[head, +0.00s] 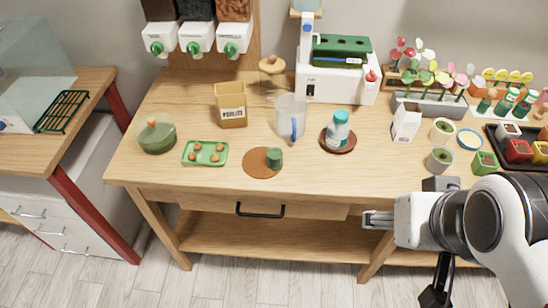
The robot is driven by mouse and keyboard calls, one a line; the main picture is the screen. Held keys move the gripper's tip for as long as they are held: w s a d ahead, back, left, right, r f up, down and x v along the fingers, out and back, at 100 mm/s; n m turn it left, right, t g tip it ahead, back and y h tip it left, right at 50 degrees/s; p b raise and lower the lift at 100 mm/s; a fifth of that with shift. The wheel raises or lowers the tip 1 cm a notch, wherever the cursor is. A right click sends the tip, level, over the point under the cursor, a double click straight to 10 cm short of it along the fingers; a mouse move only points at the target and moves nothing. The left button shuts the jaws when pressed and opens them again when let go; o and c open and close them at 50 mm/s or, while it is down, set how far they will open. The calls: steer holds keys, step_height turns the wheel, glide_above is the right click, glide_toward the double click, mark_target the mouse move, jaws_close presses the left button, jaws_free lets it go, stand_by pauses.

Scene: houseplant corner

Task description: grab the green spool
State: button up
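A small dark green cylinder (274,157), which looks like the green spool, stands upright near the right edge of a round brown mat (254,166) close to the table's front edge. My gripper (370,220) is to the right of and below the spool in the head view, in front of the table's front edge and well apart from the spool. Its fingers point left. They are too small to tell whether they are open or shut, and I see nothing held between them.
Left of the mat is a green tray (205,153) with several brown balls. Behind it stand a clear pitcher (291,117) and a brown box (231,105). A blue-capped bottle (338,130) stands on a dark saucer to the right. Several pots and flowers crowd the right side.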

mark_target(275, 159)
stand_by(0.3)
